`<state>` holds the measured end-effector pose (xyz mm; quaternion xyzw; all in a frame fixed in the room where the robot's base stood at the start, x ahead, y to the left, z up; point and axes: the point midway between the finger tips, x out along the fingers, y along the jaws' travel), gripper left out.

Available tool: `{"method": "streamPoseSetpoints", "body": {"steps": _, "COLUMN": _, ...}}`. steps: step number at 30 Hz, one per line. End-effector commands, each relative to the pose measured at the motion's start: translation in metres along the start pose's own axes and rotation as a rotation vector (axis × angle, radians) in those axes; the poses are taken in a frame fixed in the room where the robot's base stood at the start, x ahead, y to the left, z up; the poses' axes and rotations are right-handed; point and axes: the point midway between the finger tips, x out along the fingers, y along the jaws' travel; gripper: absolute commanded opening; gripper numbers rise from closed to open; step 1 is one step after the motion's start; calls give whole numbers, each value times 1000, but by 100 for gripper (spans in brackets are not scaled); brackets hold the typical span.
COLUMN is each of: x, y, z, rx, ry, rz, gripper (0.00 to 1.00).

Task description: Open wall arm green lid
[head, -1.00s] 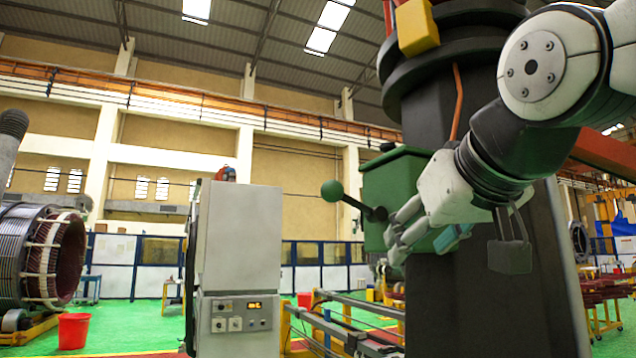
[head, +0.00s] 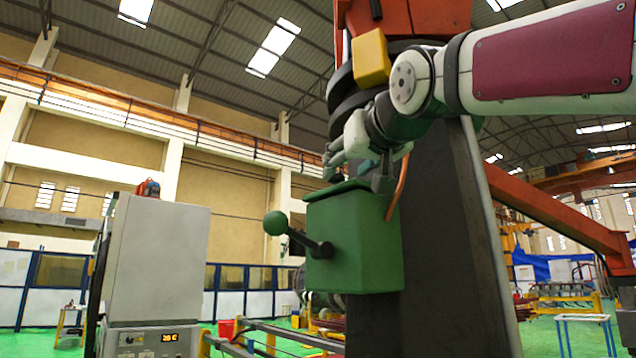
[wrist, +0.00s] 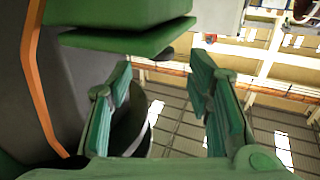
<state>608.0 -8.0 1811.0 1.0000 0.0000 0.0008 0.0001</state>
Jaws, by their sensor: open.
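The green box (head: 352,250) is mounted on the side of the dark column, with a green ball-ended lever (head: 277,223) on its front. Its green lid (head: 338,188) is a thin slab lying down over the top of the box. My gripper (head: 330,165) is just above the lid, near its left edge. In the wrist view, the jaws (wrist: 160,64) are spread with nothing between them. The lid (wrist: 135,40) shows there beyond the left finger's tip. I cannot tell whether a finger touches it.
The dark column (head: 440,260) rises close behind the box, with an orange cable (head: 398,188) and a yellow block (head: 371,58) on it. A grey control cabinet (head: 158,260) stands at left. The air left of the box is open.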

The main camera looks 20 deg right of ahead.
Motion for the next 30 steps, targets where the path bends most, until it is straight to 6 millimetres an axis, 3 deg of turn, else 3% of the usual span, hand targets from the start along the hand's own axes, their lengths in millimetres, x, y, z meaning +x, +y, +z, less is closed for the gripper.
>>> {"method": "streamPoseSetpoints", "body": {"steps": 3, "x": 21, "y": -1, "z": 0, "rx": 1, "ry": -3, "rz": -1, "gripper": 46}}
{"method": "streamPoseSetpoints", "body": {"steps": 9, "x": 45, "y": 0, "z": 0, "rx": 1, "ry": -1, "rz": 0, "gripper": 46}}
{"method": "streamPoseSetpoints", "body": {"steps": 21, "x": 53, "y": 0, "z": 0, "rx": 1, "ry": -1, "rz": 0, "gripper": 46}}
{"method": "streamPoseSetpoints", "body": {"steps": 22, "x": 53, "y": 0, "z": 0, "rx": 1, "ry": -1, "rz": 0, "gripper": 44}}
{"method": "streamPoseSetpoints", "body": {"steps": 28, "x": 53, "y": 0, "z": 0, "rx": 1, "ry": -1, "rz": 1, "gripper": 0}}
{"method": "streamPoseSetpoints", "body": {"steps": 30, "x": 52, "y": 0, "z": 0, "rx": 1, "ry": -1, "rz": 1, "gripper": 0}}
